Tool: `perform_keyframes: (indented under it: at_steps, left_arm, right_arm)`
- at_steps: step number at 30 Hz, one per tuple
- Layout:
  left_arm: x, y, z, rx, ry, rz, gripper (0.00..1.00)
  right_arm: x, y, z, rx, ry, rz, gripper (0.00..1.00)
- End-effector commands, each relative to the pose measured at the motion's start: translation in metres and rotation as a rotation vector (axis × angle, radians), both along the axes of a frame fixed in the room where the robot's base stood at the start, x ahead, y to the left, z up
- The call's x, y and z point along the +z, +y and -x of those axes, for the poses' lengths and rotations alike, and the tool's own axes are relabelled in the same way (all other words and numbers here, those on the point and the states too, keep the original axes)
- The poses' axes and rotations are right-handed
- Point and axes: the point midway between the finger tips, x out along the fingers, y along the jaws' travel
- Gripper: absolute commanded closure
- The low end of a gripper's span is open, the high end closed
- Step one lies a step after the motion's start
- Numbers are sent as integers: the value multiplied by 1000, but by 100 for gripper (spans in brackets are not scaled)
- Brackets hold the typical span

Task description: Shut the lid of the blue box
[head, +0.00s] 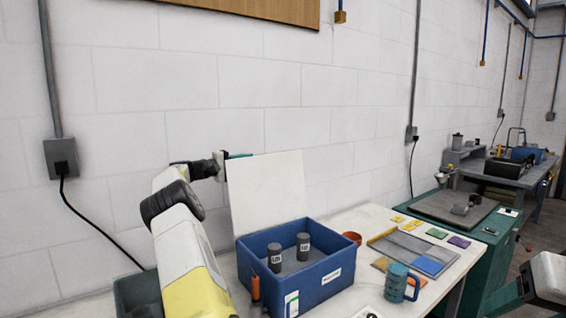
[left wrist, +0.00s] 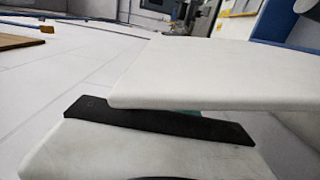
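The blue box (head: 325,278) stands on the white bench, open at the top. Its white lid (head: 268,190) stands up at the back of the box, near the wall. My left gripper (head: 238,156) is at the lid's upper left corner, with a teal and dark fingertip beside the top edge. I cannot tell whether it touches the lid. In the left wrist view, a black finger part (left wrist: 150,122) lies close to a pale slab; its opening is unclear. Two grey labelled cylinders (head: 303,246) stand inside the box. My right gripper is not visible.
An orange-handled tool (head: 255,288) is at the box's front left. A flat grey tray (head: 405,250) lies farther right. The wall is close behind the lid.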

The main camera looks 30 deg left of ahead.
Motion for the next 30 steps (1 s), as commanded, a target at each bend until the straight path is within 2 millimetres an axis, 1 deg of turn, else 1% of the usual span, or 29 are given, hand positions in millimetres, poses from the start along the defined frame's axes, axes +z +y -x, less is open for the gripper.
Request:
perform_keyframes:
  at_steps: [1,3,6,10,17,20,22,23,30]
  left_arm:
    - [0,-5,-8,-1,-1,0,66]
    - [0,-9,-17,-2,-1,0,66]
    - [0,-14,-25,-1,0,-1,66]
    - [0,-16,-30,0,0,1,66]
    - [0,-16,-31,1,0,1,66]
    - [0,-16,-31,0,0,1,83]
    - [0,-16,-31,0,0,0,97]
    - [0,-16,-31,0,0,0,100]
    - [-1,-16,-31,0,2,0,100]
  right_arm:
    - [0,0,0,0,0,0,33]
    - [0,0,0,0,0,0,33]
    - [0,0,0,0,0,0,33]
    - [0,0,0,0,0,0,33]
    - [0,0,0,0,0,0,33]
    - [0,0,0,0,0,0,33]
    - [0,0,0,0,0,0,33]
    - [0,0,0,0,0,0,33]
    - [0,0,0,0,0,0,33]
